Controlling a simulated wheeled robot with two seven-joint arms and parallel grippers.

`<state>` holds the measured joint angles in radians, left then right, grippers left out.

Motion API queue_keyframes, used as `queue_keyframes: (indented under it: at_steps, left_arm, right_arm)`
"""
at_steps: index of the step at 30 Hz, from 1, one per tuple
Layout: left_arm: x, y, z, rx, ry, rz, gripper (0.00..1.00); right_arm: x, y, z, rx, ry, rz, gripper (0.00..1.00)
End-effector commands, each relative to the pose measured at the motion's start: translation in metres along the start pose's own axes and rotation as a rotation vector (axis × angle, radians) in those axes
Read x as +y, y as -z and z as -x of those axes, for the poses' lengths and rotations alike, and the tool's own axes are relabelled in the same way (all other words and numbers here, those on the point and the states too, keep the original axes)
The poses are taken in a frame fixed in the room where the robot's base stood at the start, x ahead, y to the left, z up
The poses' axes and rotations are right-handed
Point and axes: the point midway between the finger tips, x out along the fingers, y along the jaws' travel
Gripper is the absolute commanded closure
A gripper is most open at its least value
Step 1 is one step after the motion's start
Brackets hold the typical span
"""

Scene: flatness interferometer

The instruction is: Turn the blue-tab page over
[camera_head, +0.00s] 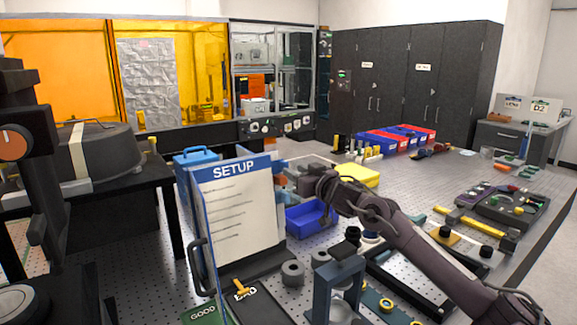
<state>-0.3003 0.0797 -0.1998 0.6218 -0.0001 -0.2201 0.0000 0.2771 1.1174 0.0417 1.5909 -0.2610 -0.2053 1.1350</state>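A flip stand near the front centre holds a white page (238,213) with a blue header reading SETUP. The page faces me and stands nearly upright. Blue page edges show along its left side, and blue tab-like pieces (280,168) show at its upper right. My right arm reaches in from the lower right. My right gripper (292,177) is at the page's right edge, by the blue pieces. Its fingertips are small and partly hidden, so I cannot tell whether it touches a tab or is open. My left gripper is not in view.
A blue bin (308,220) stands right of the page, below my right wrist. A yellow case (360,175) lies behind the wrist. A grey-blue frame (337,285), grey rings (292,272) and the GOOD (203,315) and BAD mats crowd the front of the perforated table.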

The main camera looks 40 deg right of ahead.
Motion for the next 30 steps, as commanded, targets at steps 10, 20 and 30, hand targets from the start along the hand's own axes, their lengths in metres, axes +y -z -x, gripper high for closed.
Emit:
queue_keyframes:
  at_steps: [10, 20, 30]
  left_arm:
    - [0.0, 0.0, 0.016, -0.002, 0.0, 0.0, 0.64]
    - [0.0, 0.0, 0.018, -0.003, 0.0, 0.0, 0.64]
    - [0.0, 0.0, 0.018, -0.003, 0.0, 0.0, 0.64]
  right_arm:
    - [-0.001, 0.002, -0.034, 0.001, 0.001, -0.001, 0.65]
    - [-0.002, 0.0, -0.042, -0.001, 0.002, 0.002, 0.65]
    - [-0.002, 0.0, -0.042, -0.001, 0.002, 0.002, 0.93]
